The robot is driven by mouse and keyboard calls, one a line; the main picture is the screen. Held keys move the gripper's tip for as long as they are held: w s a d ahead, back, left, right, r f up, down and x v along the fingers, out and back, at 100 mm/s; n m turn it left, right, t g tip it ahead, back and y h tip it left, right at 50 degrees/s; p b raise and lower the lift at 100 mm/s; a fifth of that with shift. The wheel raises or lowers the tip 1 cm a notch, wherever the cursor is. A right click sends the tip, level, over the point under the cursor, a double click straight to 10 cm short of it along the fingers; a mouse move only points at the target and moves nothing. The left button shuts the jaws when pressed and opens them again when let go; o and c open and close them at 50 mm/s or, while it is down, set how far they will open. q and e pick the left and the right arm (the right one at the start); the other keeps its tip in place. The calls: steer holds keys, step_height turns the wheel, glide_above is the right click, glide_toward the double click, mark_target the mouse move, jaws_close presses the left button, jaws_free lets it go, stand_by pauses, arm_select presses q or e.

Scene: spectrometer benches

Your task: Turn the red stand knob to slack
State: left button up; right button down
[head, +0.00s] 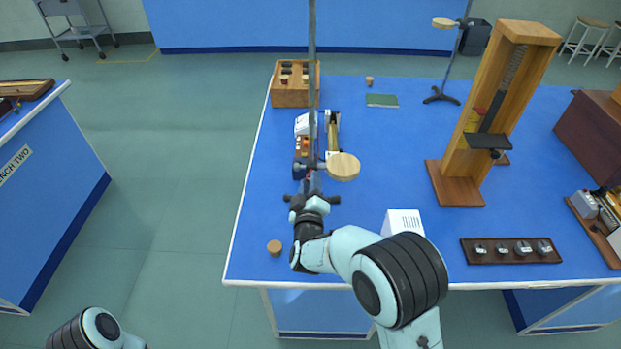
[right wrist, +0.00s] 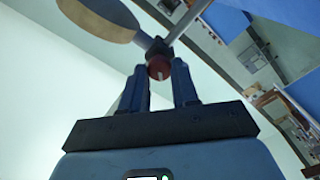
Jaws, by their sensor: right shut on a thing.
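The near stand has a tall grey rod (head: 312,80) with a clamp and a round wooden disc (head: 343,167). The disc also shows at the top of the right wrist view (right wrist: 100,15). The red stand knob (right wrist: 159,68), with a pale mark on its face, sits below the clamp joint in that view. My right gripper (right wrist: 158,76) is shut on the knob, one finger at each side. In the head view my right gripper (head: 311,182) is at the clamp, below and left of the disc, and mostly hides the knob. My left gripper is out of view.
A wooden rack (head: 290,95) and small apparatus (head: 332,135) lie behind the near stand. A tall wooden frame (head: 460,150) stands to the right. A dark tray of weights (head: 480,258), a white box (head: 403,217) and a cork (head: 274,246) are near the front edge.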

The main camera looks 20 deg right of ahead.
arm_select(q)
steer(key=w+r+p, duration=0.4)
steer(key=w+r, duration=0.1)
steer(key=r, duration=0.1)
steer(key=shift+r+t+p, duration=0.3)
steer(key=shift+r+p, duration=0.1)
arm_select(e)
steer(key=shift+f+n, duration=0.1)
steer(key=shift+n, duration=5.8)
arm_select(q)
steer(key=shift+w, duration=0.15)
arm_select(e)
steer(key=c, duration=0.9)
jaws_free()
steer(key=shift+o, duration=0.2)
